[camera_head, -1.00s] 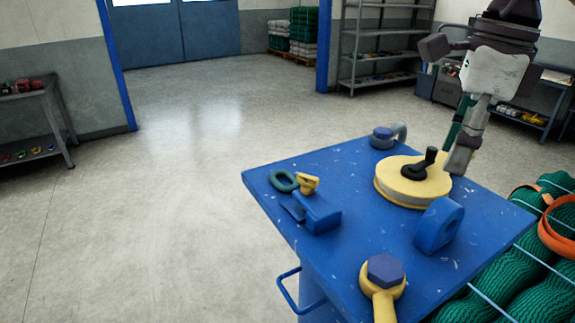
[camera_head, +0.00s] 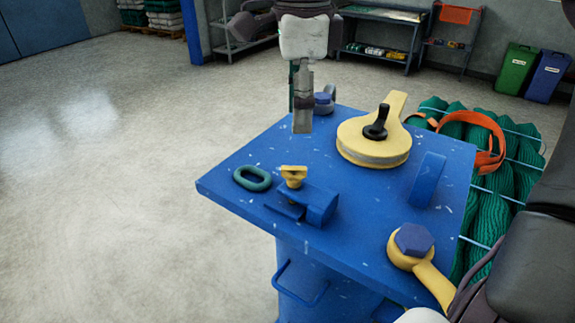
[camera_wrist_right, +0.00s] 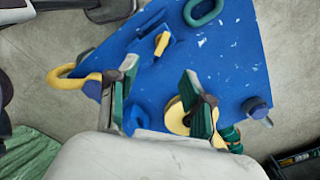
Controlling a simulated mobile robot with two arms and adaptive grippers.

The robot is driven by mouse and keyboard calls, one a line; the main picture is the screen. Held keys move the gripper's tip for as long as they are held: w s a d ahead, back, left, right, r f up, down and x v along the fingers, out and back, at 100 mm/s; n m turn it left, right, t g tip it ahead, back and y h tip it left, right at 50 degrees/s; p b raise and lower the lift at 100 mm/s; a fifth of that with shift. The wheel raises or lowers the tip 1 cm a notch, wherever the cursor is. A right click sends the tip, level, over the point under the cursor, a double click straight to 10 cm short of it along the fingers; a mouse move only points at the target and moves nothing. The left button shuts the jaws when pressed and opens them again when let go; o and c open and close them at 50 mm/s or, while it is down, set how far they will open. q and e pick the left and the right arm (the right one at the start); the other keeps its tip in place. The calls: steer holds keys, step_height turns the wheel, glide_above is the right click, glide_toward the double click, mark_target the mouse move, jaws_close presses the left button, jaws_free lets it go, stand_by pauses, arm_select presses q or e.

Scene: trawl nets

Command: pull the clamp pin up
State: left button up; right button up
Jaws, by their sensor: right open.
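The clamp pin (camera_head: 293,175) is a yellow T-shaped piece, seated in a blue clamp (camera_head: 321,205) near the left part of the blue table. In the right wrist view the pin (camera_wrist_right: 162,43) shows beyond my fingertips, in the clamp (camera_wrist_right: 150,50). My right gripper (camera_head: 303,122) hangs fingers-down above the far part of the table, apart from the pin. In the right wrist view the gripper (camera_wrist_right: 160,75) is open and empty, with its two green-padded fingers apart. In the head view one finger mostly hides the other. My left gripper is not in view.
A green oval link (camera_head: 252,178) lies left of the clamp. Green nets (camera_head: 500,210) lie to the right.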

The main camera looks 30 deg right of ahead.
mark_target(295, 168)
step_height(295, 168, down, 4)
steer(key=shift+s+d+r+p, duration=0.1)
steer(key=shift+s+p, duration=0.05)
steer(key=shift+p, duration=0.15)
steer(key=f, duration=0.2)
steer(key=f+p, duration=0.1)
steer(key=f, duration=0.3)
steer(key=shift+w+a+f, duration=0.1)
steer(key=shift+w+a, duration=0.25)
steer(key=shift+s+d+f, duration=0.1)
steer(key=shift+d+f, duration=0.05)
steer(key=shift+f, duration=0.65)
steer(key=shift+c, duration=0.3)
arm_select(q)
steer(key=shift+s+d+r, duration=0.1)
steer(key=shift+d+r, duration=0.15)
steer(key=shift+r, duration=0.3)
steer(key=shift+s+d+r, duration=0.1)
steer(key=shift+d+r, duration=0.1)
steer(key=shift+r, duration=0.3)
arm_select(e)
jaws_close()
steer(key=shift+r, duration=0.1)
